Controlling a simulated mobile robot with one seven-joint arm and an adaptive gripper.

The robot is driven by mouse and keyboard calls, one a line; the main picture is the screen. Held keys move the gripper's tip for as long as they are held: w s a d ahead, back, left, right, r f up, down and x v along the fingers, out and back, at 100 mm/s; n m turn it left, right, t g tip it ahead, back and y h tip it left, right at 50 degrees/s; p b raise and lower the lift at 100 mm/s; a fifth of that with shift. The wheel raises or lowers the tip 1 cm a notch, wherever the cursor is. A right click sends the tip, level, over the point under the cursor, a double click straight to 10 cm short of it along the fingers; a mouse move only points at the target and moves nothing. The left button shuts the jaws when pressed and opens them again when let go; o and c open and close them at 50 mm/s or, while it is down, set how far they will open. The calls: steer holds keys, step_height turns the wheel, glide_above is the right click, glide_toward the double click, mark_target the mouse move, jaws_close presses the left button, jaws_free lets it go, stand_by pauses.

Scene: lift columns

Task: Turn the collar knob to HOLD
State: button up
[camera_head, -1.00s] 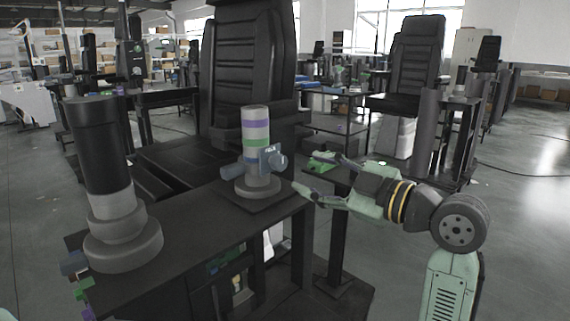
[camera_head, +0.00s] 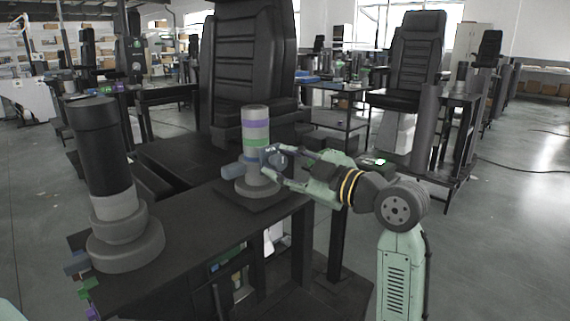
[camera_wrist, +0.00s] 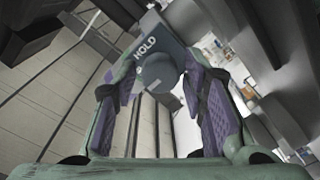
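The lift column (camera_head: 256,133) is grey with purple, green and blue bands and stands upright on the dark bench. Its collar carries a blue-grey knob (camera_head: 274,159) on the right side. In the wrist view the round knob (camera_wrist: 157,74) sits in front of a grey plate with the word HOLD (camera_wrist: 146,48). My gripper (camera_head: 277,164) is at the knob from the right. In the wrist view its purple-padded fingers (camera_wrist: 160,88) are open, one on each side of the knob, with gaps visible. The knob's pointer direction cannot be made out.
A second, larger column (camera_head: 101,160) with a black top stands at the left of the bench (camera_head: 200,228). A black seat (camera_head: 250,70) stands behind the banded column. Small coloured parts hang at the bench's left edge. The floor (camera_head: 480,240) to the right is open.

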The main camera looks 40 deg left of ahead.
jaws_close()
steer(key=shift+m, duration=0.4)
steer(key=m+p, duration=0.2)
steer(key=m, duration=0.1)
steer(key=shift+r+m, duration=0.1)
steer(key=shift+m, duration=0.3)
steer(key=m+p, duration=0.2)
steer(key=m, duration=0.2)
steer(key=shift+m, duration=0.4)
steer(key=m+p, duration=0.4)
steer(key=m, duration=0.1)
steer(key=shift+r+m+t, duration=0.1)
steer(key=shift+m+t, duration=0.2)
steer(key=shift+m+y+p, duration=0.3)
steer(key=shift+m+p, duration=1.2)
steer(key=shift+m, duration=0.1)
steer(key=shift+f, duration=0.2)
